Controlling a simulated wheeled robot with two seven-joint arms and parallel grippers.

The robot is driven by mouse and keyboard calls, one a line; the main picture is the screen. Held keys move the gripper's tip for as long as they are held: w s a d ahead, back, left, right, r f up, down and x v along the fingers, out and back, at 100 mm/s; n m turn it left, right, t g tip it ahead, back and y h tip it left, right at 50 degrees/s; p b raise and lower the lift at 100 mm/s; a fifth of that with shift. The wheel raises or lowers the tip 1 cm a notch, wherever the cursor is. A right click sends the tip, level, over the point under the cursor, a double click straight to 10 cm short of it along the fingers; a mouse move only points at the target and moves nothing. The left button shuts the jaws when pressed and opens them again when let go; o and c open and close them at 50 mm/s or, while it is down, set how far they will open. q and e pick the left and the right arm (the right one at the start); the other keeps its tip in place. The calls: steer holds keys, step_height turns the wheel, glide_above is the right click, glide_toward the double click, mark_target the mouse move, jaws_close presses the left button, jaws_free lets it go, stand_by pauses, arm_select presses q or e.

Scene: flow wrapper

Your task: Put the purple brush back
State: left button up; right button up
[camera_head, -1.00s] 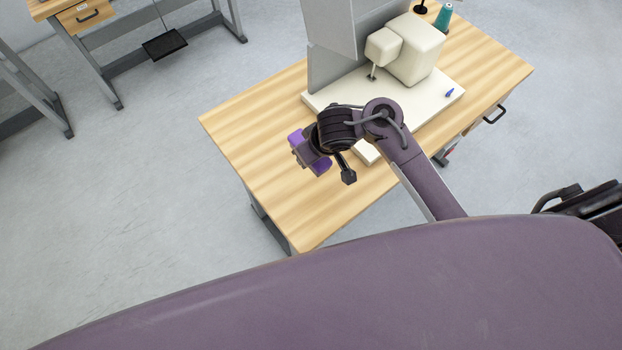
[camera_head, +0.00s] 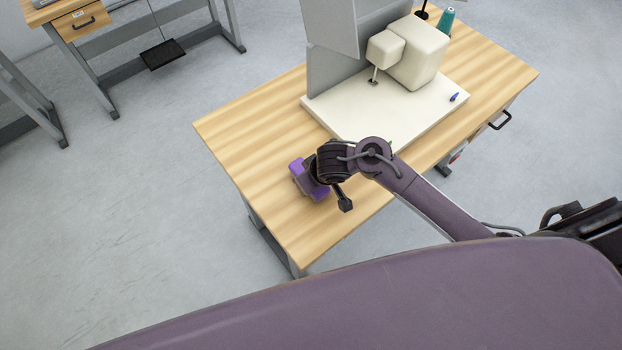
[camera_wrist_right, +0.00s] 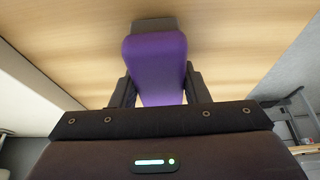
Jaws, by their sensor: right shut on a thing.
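The purple brush (camera_head: 299,175) is at the end of my right arm, over the left part of the wooden table in the head view. In the right wrist view the brush (camera_wrist_right: 156,62) is a purple block with a grey end, held between the two dark fingers. My right gripper (camera_wrist_right: 160,90) is shut on it. In the head view the right gripper (camera_head: 316,180) is mostly hidden behind the wrist. I cannot tell whether the brush touches the tabletop. My left gripper is in neither view.
The wooden table (camera_head: 250,120) carries a cream sewing-machine-like unit (camera_head: 417,52) on a white base (camera_head: 350,115), with a grey panel (camera_head: 335,75) behind. A teal spool (camera_head: 444,19) and small blue item (camera_head: 454,97) are at the right. The table's left part is clear.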

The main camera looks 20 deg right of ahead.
steer(key=shift+f, duration=0.15)
steer(key=o, duration=0.5)
steer(key=shift+f, duration=0.1)
steer(key=o, duration=0.4)
steer(key=shift+o, duration=0.2)
steer(key=shift+r, duration=0.3)
steer(key=p+v, duration=0.5)
steer(key=v, duration=0.7)
steer(key=shift+w+p, duration=0.1)
steer(key=shift+p, duration=0.25)
